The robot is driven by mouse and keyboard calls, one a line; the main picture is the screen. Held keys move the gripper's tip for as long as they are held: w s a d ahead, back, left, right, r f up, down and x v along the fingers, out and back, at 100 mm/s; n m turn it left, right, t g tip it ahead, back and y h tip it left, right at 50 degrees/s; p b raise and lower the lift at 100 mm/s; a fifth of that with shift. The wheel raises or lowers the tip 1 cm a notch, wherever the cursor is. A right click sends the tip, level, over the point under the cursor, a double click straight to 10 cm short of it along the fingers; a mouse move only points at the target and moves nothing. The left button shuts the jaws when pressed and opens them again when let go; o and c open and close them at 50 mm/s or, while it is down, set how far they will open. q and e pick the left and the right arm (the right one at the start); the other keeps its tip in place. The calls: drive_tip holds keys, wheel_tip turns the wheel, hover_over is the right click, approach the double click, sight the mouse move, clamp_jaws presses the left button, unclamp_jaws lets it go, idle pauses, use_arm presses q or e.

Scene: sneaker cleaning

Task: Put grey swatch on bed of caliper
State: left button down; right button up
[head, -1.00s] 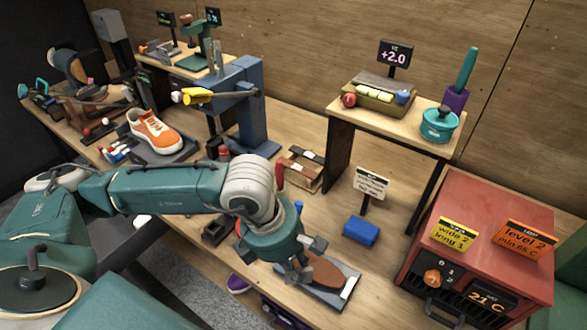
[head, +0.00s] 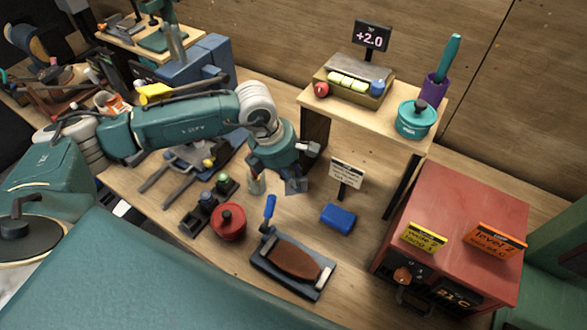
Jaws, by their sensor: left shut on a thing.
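My left gripper (head: 300,170) is above the table, left of the small sign, with its fingers closed. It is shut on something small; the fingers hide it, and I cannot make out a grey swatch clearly. I cannot tell for sure which thing is the caliper. An olive device (head: 349,91) with a grey top, pale yellow blocks and a blue knob stands on the raised shelf, before a display reading +2.0 (head: 371,36). The gripper is apart from it, lower and to its left. My right gripper is not in view.
A dark tray with a brown insole (head: 294,261) lies in front. A red pot (head: 229,222), blue block (head: 338,219) and small sign (head: 347,174) stand near. The shelf (head: 310,101) also holds a teal pot (head: 415,119). A red oven (head: 455,235) is at right.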

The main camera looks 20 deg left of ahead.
use_arm(q)
drive_tip(key=w+f+p, duration=0.1)
drive_tip(key=w+a+f+p, duration=0.1)
drive_tip(key=w, duration=0.1)
drive_tip(key=w+a+f+p, duration=0.1)
drive_tip(key=w+f, duration=0.1)
drive_tip(key=shift+p, duration=0.3)
drive_tip(key=x, duration=0.1)
drive_tip(key=p+x, duration=0.1)
drive_tip(key=shift+s+a+f, duration=0.1)
drive_tip(key=shift+s+f, duration=0.05)
drive_tip(key=shift+f, duration=0.45)
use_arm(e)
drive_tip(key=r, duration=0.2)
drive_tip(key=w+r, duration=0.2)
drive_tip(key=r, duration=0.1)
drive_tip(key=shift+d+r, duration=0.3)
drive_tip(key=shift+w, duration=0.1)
use_arm(q)
drive_tip(key=shift+f, duration=0.15)
drive_tip(key=c, duration=1.7)
unclamp_jaws()
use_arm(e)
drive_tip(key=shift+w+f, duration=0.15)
